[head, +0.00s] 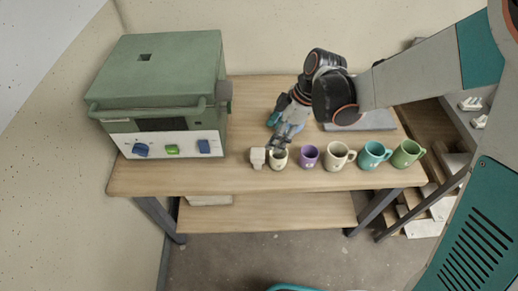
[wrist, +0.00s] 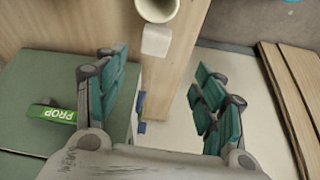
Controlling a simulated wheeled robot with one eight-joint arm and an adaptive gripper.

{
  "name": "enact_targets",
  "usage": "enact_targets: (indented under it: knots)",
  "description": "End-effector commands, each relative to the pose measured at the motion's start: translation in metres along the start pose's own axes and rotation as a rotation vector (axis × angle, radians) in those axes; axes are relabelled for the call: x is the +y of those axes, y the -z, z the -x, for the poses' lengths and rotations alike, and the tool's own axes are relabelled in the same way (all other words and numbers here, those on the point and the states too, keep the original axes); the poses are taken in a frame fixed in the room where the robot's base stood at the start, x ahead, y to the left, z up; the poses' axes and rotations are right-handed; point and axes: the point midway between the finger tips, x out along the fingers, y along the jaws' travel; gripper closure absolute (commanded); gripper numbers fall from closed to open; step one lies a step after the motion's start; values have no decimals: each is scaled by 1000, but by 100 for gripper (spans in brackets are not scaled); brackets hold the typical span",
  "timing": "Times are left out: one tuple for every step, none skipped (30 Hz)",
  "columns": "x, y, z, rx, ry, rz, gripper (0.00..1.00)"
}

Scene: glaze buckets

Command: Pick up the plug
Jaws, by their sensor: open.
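A small cream block (head: 258,158), which seems to be the plug, stands near the front edge of the wooden table, just left of a cream mug (head: 278,160). In the wrist view the pale block (wrist: 156,40) shows beside the mug's rim (wrist: 157,10), near the top centre. My gripper (head: 284,134) is over the table just behind the mug and block. In the wrist view my gripper (wrist: 161,62) is open, with its teal fingers wide apart and nothing between them. The block lies beyond the fingertips.
A green machine (head: 160,95) with knobs fills the table's left side. To the right stand a purple mug (head: 309,157), a larger cream mug (head: 339,156), a teal mug (head: 372,156) and a green mug (head: 405,154). A grey slab (head: 372,122) lies behind them.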

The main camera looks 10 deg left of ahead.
Motion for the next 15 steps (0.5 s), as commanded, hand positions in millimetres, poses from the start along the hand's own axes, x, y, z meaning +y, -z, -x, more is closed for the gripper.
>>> enact_targets:
  knots:
    - [0, 0, -8, 1, 2, 3, 37]
    - [0, 0, -12, 1, 2, 4, 37]
    - [0, 0, -19, 0, 2, 4, 37]
    - [0, -1, -25, 0, 2, 3, 37]
    - [0, -1, -31, 0, 1, 3, 37]
    - [0, -1, -39, 0, 1, 2, 37]
    - [0, -1, -45, 0, 2, 2, 37]
    - [0, -1, -51, 0, 2, 2, 37]
    - [0, -1, -58, 0, 1, 2, 37]
    - [0, -1, -63, -1, 1, 2, 37]
    - [1, -1, -67, -1, 1, 2, 37]
    - [1, -1, -72, -1, 1, 1, 37]
    - [1, -1, -75, -1, 0, 1, 37]
    - [1, -1, -78, -1, 0, 0, 37]
    - [1, -1, -80, -1, 0, 0, 37]
